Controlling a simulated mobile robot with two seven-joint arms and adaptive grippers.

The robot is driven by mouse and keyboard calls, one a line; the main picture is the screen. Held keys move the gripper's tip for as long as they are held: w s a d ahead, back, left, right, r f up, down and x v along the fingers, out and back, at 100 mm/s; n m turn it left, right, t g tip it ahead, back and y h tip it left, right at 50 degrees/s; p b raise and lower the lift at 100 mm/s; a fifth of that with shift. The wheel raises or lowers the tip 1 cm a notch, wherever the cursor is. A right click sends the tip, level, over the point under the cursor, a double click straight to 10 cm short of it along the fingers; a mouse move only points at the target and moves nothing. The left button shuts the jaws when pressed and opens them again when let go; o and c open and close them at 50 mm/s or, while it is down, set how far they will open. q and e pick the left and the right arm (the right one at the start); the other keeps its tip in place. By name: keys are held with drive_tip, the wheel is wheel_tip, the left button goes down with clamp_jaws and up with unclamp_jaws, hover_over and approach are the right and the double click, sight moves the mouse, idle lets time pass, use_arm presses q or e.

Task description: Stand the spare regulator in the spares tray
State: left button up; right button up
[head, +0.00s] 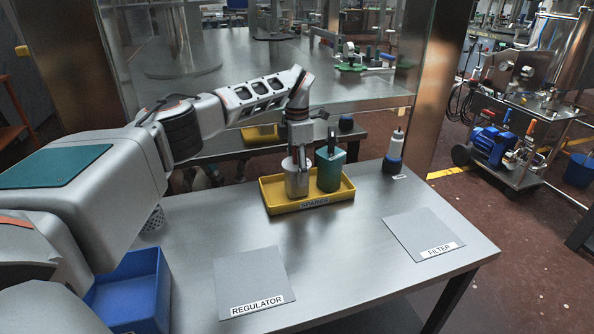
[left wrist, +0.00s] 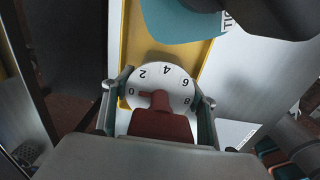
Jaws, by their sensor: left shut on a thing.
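The spare regulator (head: 296,180) is a silver cylinder, upright over the left part of the yellow spares tray (head: 310,203). My left gripper (head: 299,158) points down and is shut on its top. In the left wrist view, its fingers (left wrist: 157,103) sit either side of the regulator's round white dial (left wrist: 165,74), with a dark red part in front. I cannot tell whether the regulator's base touches the tray floor. My right gripper is not in view.
A grey REGULATOR mat (head: 250,277) and a grey FILTER mat (head: 423,230) lie bare on the metal table (head: 345,265). A white and dark blue bottle-like unit (head: 393,157) stands right of the tray. A blue bin (head: 142,300) is at front left. A glass panel stands behind.

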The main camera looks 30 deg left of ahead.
use_arm(q)
drive_tip(key=o, duration=1.7)
drive_tip(key=shift+o, duration=0.2)
drive_tip(key=shift+r, duration=0.3)
wheel_tip(320, 180, up, 10)
drive_tip(key=shift+r+p, duration=0.1)
drive_tip(key=shift+p, duration=0.45)
drive_tip(key=shift+r, duration=0.65)
